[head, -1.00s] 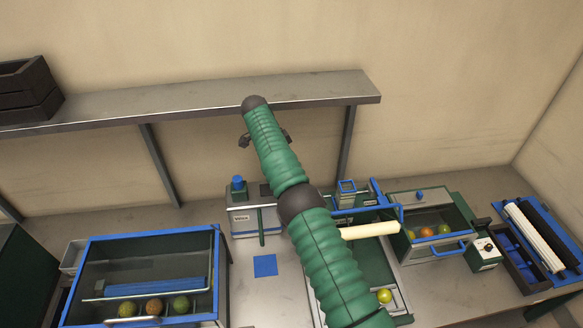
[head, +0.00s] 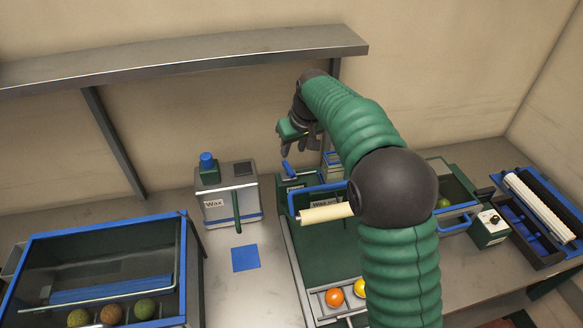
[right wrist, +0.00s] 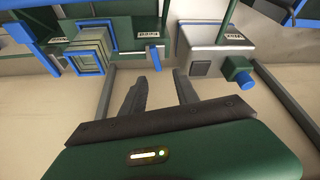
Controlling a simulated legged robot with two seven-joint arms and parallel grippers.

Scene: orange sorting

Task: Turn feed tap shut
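The feed tap's blue lever (head: 287,167) stands above a small labelled green block, left of the blue-edged hopper. In the right wrist view the blue lever (right wrist: 155,58) hangs beside a label that seems to read Feed (right wrist: 154,36). My right gripper (head: 298,149) is above and behind the lever, fingers pointing down. In the right wrist view the gripper (right wrist: 160,82) has its two fingers apart with nothing between them, a short way from the lever. My left gripper is not in view.
The Wax box (head: 230,195) with a blue knob (head: 207,160) stands left of the tap. A cream roller (head: 326,213) and an orange fruit (head: 334,297) are in front. A metal shelf (head: 190,62) runs along the wall behind. My right arm hides part of the machine.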

